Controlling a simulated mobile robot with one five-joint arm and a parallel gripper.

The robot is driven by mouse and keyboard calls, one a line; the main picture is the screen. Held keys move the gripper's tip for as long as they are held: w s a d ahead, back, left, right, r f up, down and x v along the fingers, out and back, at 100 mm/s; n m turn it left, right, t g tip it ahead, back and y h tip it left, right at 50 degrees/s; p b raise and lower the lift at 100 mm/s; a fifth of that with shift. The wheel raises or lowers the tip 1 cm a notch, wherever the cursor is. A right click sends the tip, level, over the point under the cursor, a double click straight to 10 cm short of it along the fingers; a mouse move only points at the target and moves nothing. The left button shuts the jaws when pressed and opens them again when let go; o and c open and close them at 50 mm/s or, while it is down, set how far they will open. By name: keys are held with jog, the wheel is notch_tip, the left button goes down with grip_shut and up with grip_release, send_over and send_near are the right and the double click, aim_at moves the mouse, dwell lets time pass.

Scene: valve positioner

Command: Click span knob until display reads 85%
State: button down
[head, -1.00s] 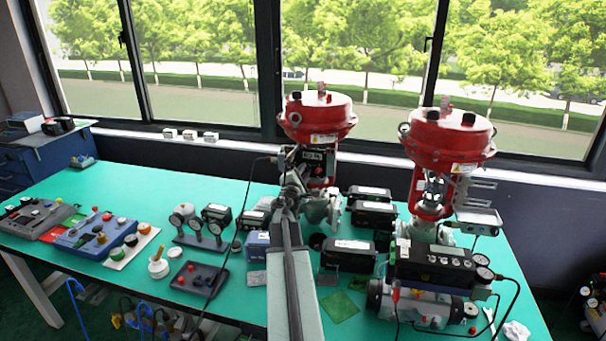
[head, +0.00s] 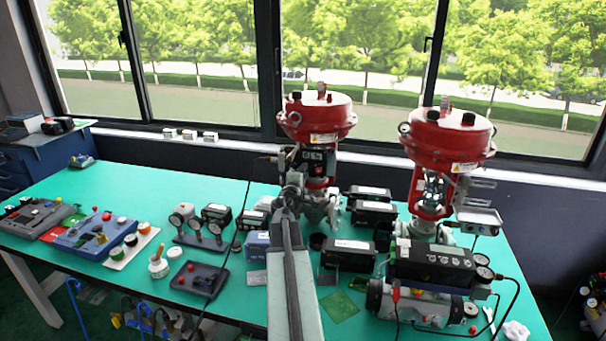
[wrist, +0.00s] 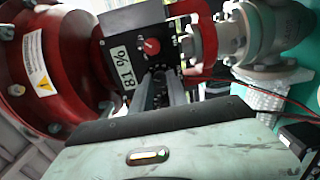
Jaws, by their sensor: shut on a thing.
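The black positioner box (wrist: 135,38) is on the left red valve actuator and appears turned on its side in the wrist view. Its white display (wrist: 118,66) reads 81 %. A red knob (wrist: 151,46) with a white mark shows on its face beside the display. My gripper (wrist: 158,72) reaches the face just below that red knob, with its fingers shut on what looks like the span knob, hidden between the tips. In the head view, the box (head: 317,160) is small and partly covered by my arm, and its display cannot be read.
The left red actuator (head: 318,117) and its grey valve body (head: 322,205) stand close around my arm. A second red actuator (head: 448,137) stands to the right. Gauges, black boxes and a dark tray (head: 199,279) lie on the green table (head: 130,190). Cables run nearby.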

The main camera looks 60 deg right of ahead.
jog(key=shift+d+m, duration=0.1)
jog(key=shift+m, duration=0.2)
jog(key=c, duration=1.3)
grip_release()
jog(key=v, duration=0.8)
jog(key=shift+d, duration=0.1)
